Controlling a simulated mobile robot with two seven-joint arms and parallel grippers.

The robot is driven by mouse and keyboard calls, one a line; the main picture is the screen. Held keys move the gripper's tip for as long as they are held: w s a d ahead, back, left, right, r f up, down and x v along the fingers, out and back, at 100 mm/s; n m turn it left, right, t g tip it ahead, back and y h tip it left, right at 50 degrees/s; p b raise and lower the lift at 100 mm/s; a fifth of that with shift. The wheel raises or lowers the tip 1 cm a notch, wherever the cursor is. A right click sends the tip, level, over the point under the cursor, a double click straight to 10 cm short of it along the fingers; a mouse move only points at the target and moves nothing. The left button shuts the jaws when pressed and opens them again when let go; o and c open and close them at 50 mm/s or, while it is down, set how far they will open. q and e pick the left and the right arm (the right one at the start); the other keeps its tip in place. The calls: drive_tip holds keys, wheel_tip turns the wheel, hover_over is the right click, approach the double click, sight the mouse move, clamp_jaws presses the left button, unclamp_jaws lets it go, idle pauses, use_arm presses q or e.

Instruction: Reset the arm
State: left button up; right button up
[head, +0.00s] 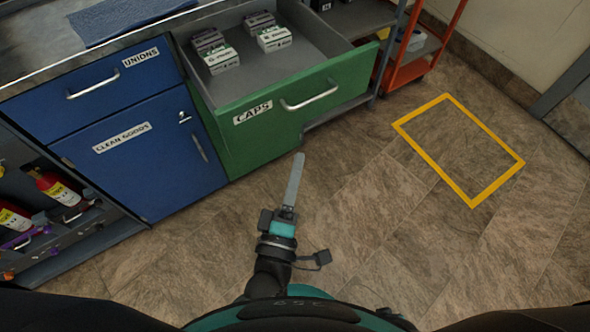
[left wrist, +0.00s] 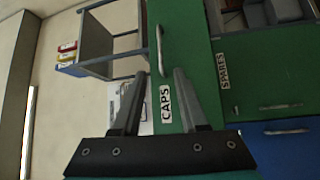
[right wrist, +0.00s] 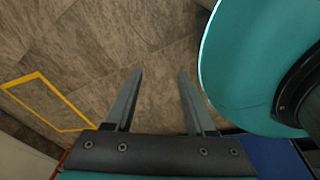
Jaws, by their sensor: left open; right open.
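My left gripper (head: 297,160) stands in front of the open green CAPS drawer (head: 306,105) in the head view, seen edge-on with its fingers pointing toward the drawer. In the left wrist view its two fingers (left wrist: 160,74) are apart with nothing held, and the CAPS front (left wrist: 178,60) with its handle (left wrist: 159,50) is beyond them. My right gripper (right wrist: 159,73) shows in the right wrist view only, fingers apart and empty above the floor. Its fingers are not visible in the head view.
Several small boxes (head: 222,59) lie in the drawer. Blue UNIONS (head: 95,83) and CLEAN GOODS (head: 140,160) fronts are closed at left. An orange-framed cart (head: 408,60) stands at right. A yellow floor outline (head: 430,155) encloses bare floor. Fire extinguishers (head: 58,190) are at far left.

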idle(0.3)
use_arm(q)
drive_tip(key=s+a+f+m+g, duration=0.2)
drive_tip(key=f+m+g, duration=0.15)
drive_tip(key=f, duration=0.45)
drive_tip(key=s+a+f+m+g, duration=0.2)
drive_tip(key=a+f+m, duration=0.15)
drive_tip(key=f, duration=0.55)
drive_tip(key=s+a+f+m+g, duration=0.2)
drive_tip(key=f+m+g, duration=0.15)
drive_tip(key=f, duration=0.45)
drive_tip(key=s+a+f+m+g+y, duration=0.4)
drive_tip(key=s+a+f+m+g, duration=0.2)
drive_tip(key=s+a+f, duration=0.8)
drive_tip(key=s+g, duration=0.1)
drive_tip(key=s, duration=0.2)
drive_tip(key=shift+a+f+g+y, duration=0.2)
drive_tip(key=shift+a+g+y, duration=0.1)
drive_tip(key=shift+g, duration=0.1)
